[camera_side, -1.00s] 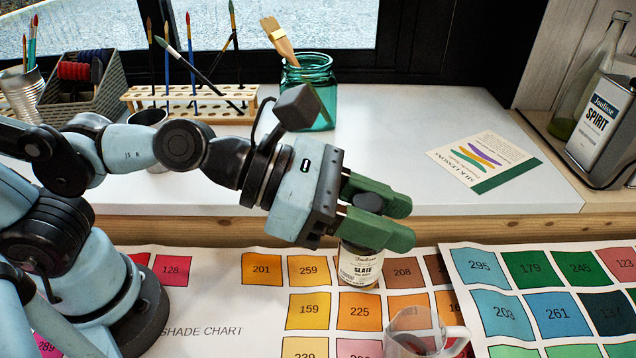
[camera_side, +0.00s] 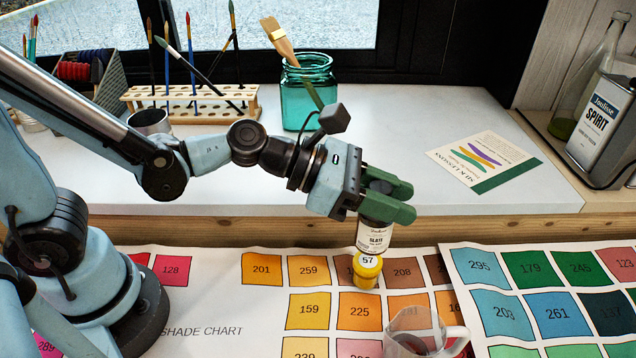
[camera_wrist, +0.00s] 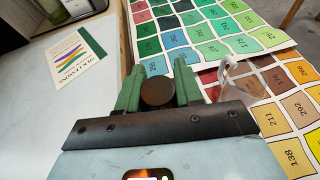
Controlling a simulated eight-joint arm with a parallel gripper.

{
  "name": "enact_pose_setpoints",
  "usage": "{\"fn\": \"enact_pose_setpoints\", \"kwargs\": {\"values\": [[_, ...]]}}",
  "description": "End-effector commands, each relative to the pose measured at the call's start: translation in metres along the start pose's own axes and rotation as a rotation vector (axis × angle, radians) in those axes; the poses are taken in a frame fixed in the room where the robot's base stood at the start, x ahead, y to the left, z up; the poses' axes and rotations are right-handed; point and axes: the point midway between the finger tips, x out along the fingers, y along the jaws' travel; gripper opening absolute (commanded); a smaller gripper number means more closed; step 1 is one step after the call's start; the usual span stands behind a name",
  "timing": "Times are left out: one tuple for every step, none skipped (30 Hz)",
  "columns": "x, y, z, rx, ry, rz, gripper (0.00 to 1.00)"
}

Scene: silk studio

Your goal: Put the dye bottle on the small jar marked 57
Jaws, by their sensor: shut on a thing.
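The dye bottle (camera_side: 374,236) has a white label reading SLATE and a dark top. My gripper (camera_side: 388,200) is shut on its upper part and holds it nearly upright. In the wrist view, the bottle's round dark cap (camera_wrist: 157,91) sits between my green fingers (camera_wrist: 158,90). The small yellow jar marked 57 (camera_side: 366,274) stands on the shade chart just below the bottle, slightly left of it. The bottle's bottom is very near the jar's top; I cannot tell whether they touch. The jar is not visible in the wrist view.
A clear mug (camera_side: 415,330) stands on the chart in front, to the right of the jar. The shade chart (camera_side: 205,318) covers the lower surface. Behind it is a raised white ledge (camera_side: 450,120) with a teal glass jar (camera_side: 308,92), a brush rack (camera_side: 200,102) and a leaflet (camera_side: 484,160).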

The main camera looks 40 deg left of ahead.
Motion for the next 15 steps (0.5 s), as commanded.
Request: {"fn": "enact_pose_setpoints", "kwargs": {"values": [[0.001, 0.0, -0.003, 0.0, 0.0, 0.0, 0.0], [0.002, 0.0, -0.005, 0.0, 0.0, 0.0, 0.0], [0.003, 0.0, -0.008, 0.0, 0.0, 0.0, 0.0], [0.004, 0.0, -0.011, 0.0, 0.0, 0.0, 0.0], [0.005, 0.0, -0.014, 0.0, 0.0, 0.0, 0.0], [0.007, 0.0, -0.018, 0.0, 0.0, 0.0, 0.0], [0.008, 0.0, -0.021, 0.0, 0.0, 0.0, 0.0], [0.009, 0.0, -0.023, 0.0, 0.0, 0.0, 0.0], [0.01, 0.0, -0.026, 0.0, 0.0, 0.0, 0.0], [0.011, 0.0, -0.028, -0.001, 0.0, 0.001, 0.0], [0.011, 0.0, -0.03, -0.001, 0.0, 0.001, 0.0], [0.012, 0.0, -0.032, -0.001, 0.0, 0.001, 0.0], [0.012, 0.0, -0.034, -0.001, 0.0, 0.001, 0.0], [0.013, 0.0, -0.035, -0.001, 0.0, 0.001, 0.0], [0.013, 0.0, -0.035, -0.001, 0.0, 0.001, 0.0]]}}
